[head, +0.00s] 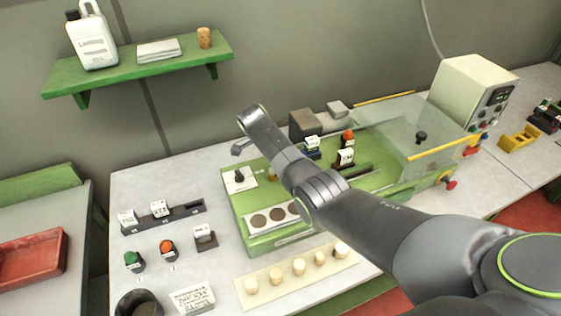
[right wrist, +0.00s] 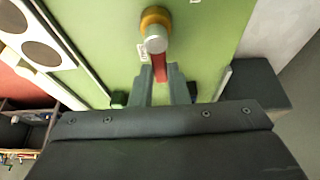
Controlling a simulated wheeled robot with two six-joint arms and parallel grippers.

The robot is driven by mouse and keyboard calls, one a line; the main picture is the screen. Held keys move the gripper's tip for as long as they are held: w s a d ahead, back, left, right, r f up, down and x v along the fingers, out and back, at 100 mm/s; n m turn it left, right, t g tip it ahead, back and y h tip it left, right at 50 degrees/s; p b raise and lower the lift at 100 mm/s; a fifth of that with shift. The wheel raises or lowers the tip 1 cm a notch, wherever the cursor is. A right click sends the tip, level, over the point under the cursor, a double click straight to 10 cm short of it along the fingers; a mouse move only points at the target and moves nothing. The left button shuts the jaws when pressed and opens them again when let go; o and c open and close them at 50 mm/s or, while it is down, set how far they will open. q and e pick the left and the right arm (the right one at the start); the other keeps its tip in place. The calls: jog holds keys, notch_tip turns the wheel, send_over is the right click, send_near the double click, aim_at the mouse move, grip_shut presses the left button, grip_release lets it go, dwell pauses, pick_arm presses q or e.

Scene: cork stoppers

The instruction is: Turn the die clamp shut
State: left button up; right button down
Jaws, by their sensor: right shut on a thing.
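The die clamp (right wrist: 155,38) shows at the top of the right wrist view as a metal post with a brass-coloured base on the green machine bed. Its short red lever (right wrist: 160,68) points down toward me. My right gripper (right wrist: 160,84) is shut on this lever, one finger on each side. In the head view a small brass-coloured part (head: 272,175) shows beside my right arm, which hides the lever and the gripper there. My left gripper is in neither view.
The green machine (head: 262,243) carries a white plate with dark round holes (head: 257,221). A strip of corks (head: 298,268) lies in front. Labelled blocks and knobs stand at the left. A clear guard (head: 420,120) and a control box (head: 470,90) are at the right.

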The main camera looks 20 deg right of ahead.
jog(key=c, duration=1.4)
grip_release()
jog(key=p+v, duration=0.2)
jog(key=v, duration=1.5)
jog(key=shift+r+p, duration=0.25)
jog(key=shift+p, duration=0.1)
jog(key=shift+s, duration=0.1)
